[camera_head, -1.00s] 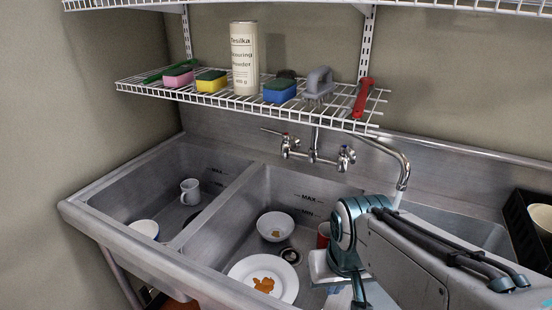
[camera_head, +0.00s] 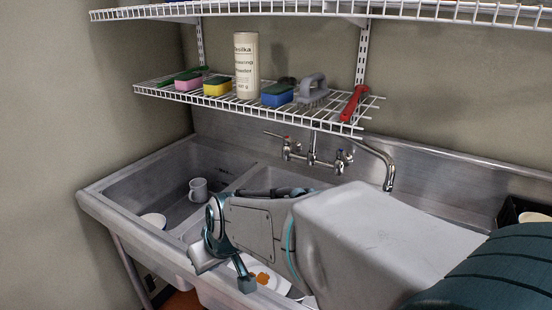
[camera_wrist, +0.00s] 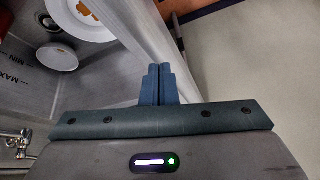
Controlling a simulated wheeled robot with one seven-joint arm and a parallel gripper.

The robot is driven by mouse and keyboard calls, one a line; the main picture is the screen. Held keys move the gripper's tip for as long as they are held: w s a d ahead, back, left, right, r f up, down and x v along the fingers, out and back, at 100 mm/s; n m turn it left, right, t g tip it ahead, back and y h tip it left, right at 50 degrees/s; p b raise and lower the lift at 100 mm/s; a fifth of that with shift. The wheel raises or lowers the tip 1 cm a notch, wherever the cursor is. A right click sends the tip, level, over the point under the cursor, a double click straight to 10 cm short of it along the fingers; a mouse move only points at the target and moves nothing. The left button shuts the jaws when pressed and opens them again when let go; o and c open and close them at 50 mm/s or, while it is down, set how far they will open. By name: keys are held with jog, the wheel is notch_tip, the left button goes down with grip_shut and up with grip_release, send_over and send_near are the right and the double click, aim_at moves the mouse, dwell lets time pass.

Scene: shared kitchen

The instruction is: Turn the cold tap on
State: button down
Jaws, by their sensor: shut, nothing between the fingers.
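The wall-mounted tap (camera_head: 314,158) stands behind the sinks, with a curved chrome spout (camera_head: 388,170) on the right. Its right handle (camera_head: 342,160) shows blue, so it looks like the cold one. Its left handle (camera_head: 285,140) shows a little red. Part of the tap also shows at the lower left of the wrist view (camera_wrist: 20,142). My gripper (camera_head: 245,286) is shut and empty over the front rim of the sink, well forward of and below the handles. Its closed fingers show in the wrist view (camera_wrist: 158,70), touching nothing.
My arm hides much of the right sink. A white plate (camera_wrist: 82,20) with orange scraps and a bowl (camera_wrist: 57,57) lie in it. A mug (camera_head: 198,189) stands in the left sink (camera_head: 150,187).

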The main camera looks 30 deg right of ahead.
jog(key=w+d+n+t+h, duration=0.1)
jog(key=w+d+t+h, duration=0.2)
jog(key=w+d, duration=0.4)
jog(key=w+d+t+h, duration=0.2)
jog(key=w+d, duration=0.3)
jog(key=w, duration=0.5)
jog(key=n+g+h+p, duration=0.1)
jog(key=g+h, duration=0.5)
jog(key=h, duration=0.9)
send_near(343, 159)
jog(key=w+a+f, duration=0.2)
jog(key=a, duration=0.5)
jog(key=s+p+x, duration=0.1)
jog(key=s+x, duration=0.1)
jog(key=x, duration=1)
jog(key=shift+s+d+r, duration=0.4)
jog(key=shift+d, duration=0.1)
